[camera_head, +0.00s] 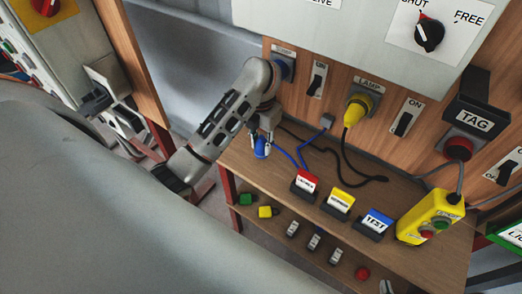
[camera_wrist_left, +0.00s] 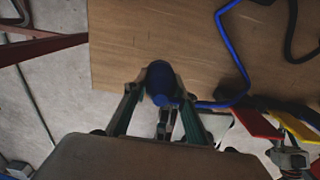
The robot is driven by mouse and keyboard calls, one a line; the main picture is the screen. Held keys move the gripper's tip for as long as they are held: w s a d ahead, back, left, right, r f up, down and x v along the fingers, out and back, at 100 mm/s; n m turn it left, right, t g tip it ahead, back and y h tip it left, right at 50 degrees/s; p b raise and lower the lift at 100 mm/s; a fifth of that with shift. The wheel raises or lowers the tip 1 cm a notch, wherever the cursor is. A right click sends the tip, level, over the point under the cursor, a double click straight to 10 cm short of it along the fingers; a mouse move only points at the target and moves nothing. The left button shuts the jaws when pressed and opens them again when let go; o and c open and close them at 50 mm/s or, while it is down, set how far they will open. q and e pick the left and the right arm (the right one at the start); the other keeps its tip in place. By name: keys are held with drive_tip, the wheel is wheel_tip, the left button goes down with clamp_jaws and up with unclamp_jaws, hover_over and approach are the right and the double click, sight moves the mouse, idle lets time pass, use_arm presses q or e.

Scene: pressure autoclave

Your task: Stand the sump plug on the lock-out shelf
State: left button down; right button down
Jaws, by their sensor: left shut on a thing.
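My left gripper (camera_head: 262,143) is shut on the blue sump plug (camera_head: 261,149), over the left end of the wooden shelf (camera_head: 262,177). The plug also shows between the fingers in the left wrist view (camera_wrist_left: 161,80), overlapping the shelf's edge (camera_wrist_left: 115,75). I cannot tell whether it touches the shelf. A blue cable (camera_head: 285,155) runs from the plug over the shelf to the back wall. The blue-grey socket under the SUMP label (camera_head: 285,68) is partly hidden by my arm. My right gripper is not in view.
Red (camera_head: 306,183), yellow (camera_head: 338,203) and blue TEST (camera_head: 375,223) tags stand along the shelf. A yellow pendant (camera_head: 430,217) lies at its right end. The yellow lamp plug (camera_head: 356,108) is in its socket, and a black cable (camera_head: 350,175) loops over the shelf.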

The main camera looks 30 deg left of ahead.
sight(260, 151)
use_arm(q)
drive_tip(key=shift+s+f, duration=0.3)
drive_tip(key=shift+f, duration=1.2)
drive_tip(key=shift+w+f, duration=0.2)
drive_tip(key=shift+f, duration=0.25)
drive_tip(key=c, duration=1.5)
unclamp_jaws()
drive_tip(key=shift+a, duration=0.1)
